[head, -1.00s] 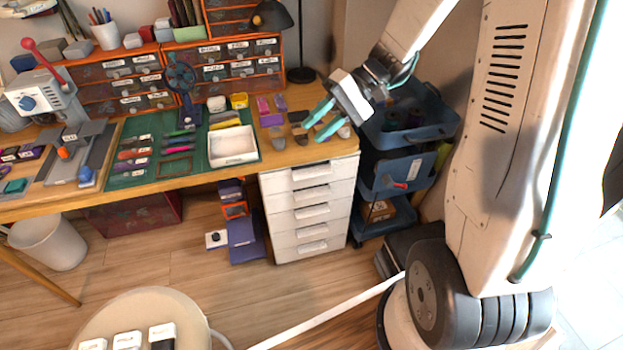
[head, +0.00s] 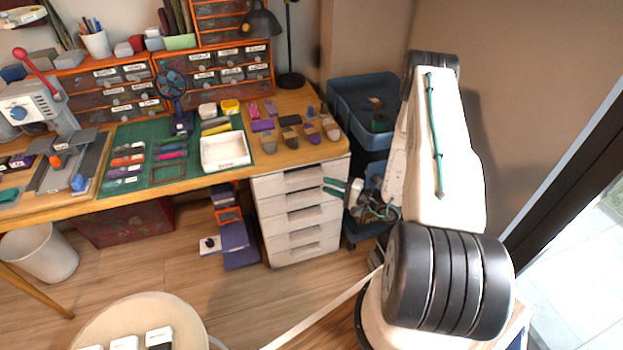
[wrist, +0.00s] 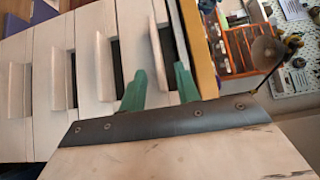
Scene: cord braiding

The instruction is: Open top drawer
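The white drawer unit (head: 300,222) stands under the right end of the wooden desk, and its stacked drawers look shut. The top drawer (head: 296,181) is just below the desk top and has a long pale handle. In the wrist view the top drawer's handle (wrist: 155,55) is nearest the desk edge. My gripper (head: 328,185), with teal fingers, is at the right part of the unit's front, near the top drawer. In the wrist view my gripper (wrist: 160,70) is open, with the handle roughly between its fingertips. I cannot tell whether they touch it.
A blue tool cart (head: 372,105) stands right of the drawer unit, close to my arm. The desk top (head: 285,155) holds small blocks and a white tray (head: 225,150). Purple boxes (head: 238,243) sit on the floor left of the unit. The floor in front is mostly clear.

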